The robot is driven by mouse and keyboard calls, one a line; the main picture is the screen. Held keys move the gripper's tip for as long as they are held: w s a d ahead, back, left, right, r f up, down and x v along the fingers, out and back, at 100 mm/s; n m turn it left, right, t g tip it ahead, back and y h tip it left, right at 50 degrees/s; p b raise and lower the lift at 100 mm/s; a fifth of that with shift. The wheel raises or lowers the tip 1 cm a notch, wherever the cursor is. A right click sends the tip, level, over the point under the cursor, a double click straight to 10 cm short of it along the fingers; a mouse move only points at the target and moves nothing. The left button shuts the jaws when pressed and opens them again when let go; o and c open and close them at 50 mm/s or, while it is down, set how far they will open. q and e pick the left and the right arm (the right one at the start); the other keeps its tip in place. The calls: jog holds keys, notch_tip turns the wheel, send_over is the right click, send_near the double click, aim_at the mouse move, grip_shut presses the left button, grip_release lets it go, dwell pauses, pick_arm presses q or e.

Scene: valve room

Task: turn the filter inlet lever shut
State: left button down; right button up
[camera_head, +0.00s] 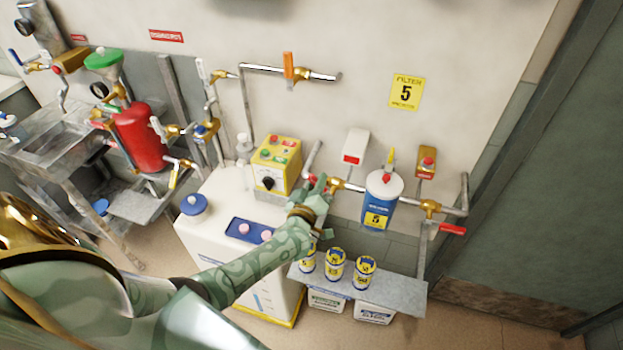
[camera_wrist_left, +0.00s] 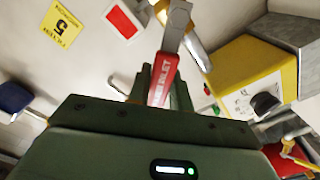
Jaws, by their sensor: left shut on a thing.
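The red filter inlet lever (camera_wrist_left: 163,78) shows in the left wrist view, with white lettering ending in "INLET" and a grey metal upper part. My left gripper (camera_wrist_left: 161,92) is shut on it, one green finger on each side. In the head view my left gripper (camera_head: 322,187) is at the pipe left of the blue filter (camera_head: 378,213), beside a brass valve (camera_head: 338,184). The gripper hides most of the lever there. My right gripper is not in view.
A yellow control box (camera_head: 278,166) stands on a white tank (camera_head: 222,222) left of my gripper. Several labelled cans (camera_head: 335,266) stand on a grey shelf (camera_head: 400,294) below. Another red lever (camera_head: 453,230) is right of the filter. An orange lever (camera_head: 289,67) is on the upper pipe.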

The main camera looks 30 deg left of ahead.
pick_arm(q)
jog(key=d+m+p, duration=0.1)
jog(key=d+r+m, duration=0.1)
jog(key=m, duration=0.1)
jog(key=shift+w+m+p, duration=0.15)
jog(key=shift+m+p, duration=0.15)
jog(key=shift+p, duration=0.1)
jog(key=shift+w+d+r+m+p, duration=0.15)
jog(key=shift+d+m+p, duration=0.25)
jog(key=shift+m, duration=0.7)
jog(key=shift+w+d+m, duration=0.1)
jog(key=shift+d+m, duration=0.5)
jog(key=shift+m, duration=0.4)
jog(key=c, duration=1.3)
grip_release()
jog(key=shift+o, duration=0.2)
jog(key=p, duration=0.3)
send_near(327, 191)
jog(key=s+d+r, duration=0.2)
jog(key=s+r, duration=0.1)
jog(key=s, duration=0.3)
jog(key=shift+d, duration=0.25)
jog(key=shift+w+r, duration=0.1)
